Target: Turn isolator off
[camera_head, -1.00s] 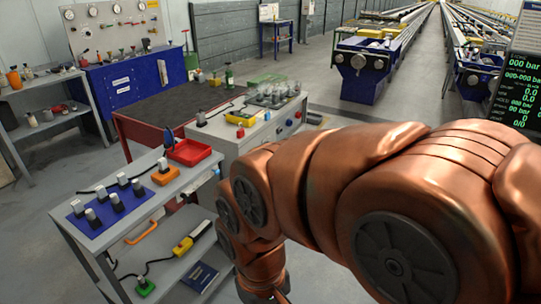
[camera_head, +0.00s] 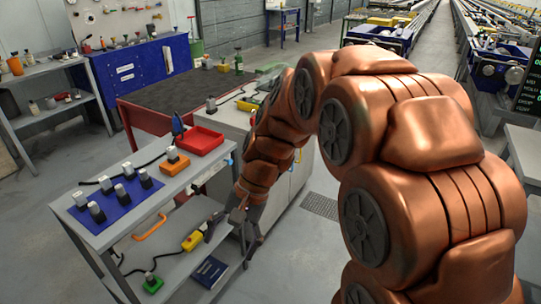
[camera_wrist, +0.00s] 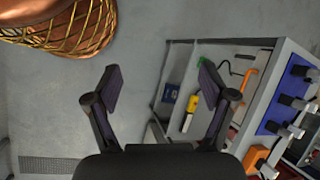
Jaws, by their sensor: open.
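My gripper (camera_head: 230,240) points down beside the right end of a grey two-shelf cart (camera_head: 105,237). The right finger overlaps the view of the cart's lower shelf. A yellow box with a black cable (camera_head: 192,240) lies on that shelf, close to the gripper in the picture; it also shows in the wrist view (camera_wrist: 192,104). I cannot tell which thing is the isolator. My arm hides part of the grey cabinet (camera_head: 222,122) behind the cart.
The cart top holds a blue mat (camera_head: 112,212) with several grey-and-black blocks, an orange block (camera_head: 173,163) and a red tray (camera_head: 200,141). A green block (camera_head: 152,284) and dark blue booklet (camera_head: 209,271) are on the lower shelf. Floor (camera_head: 330,255) right of the cart is clear.

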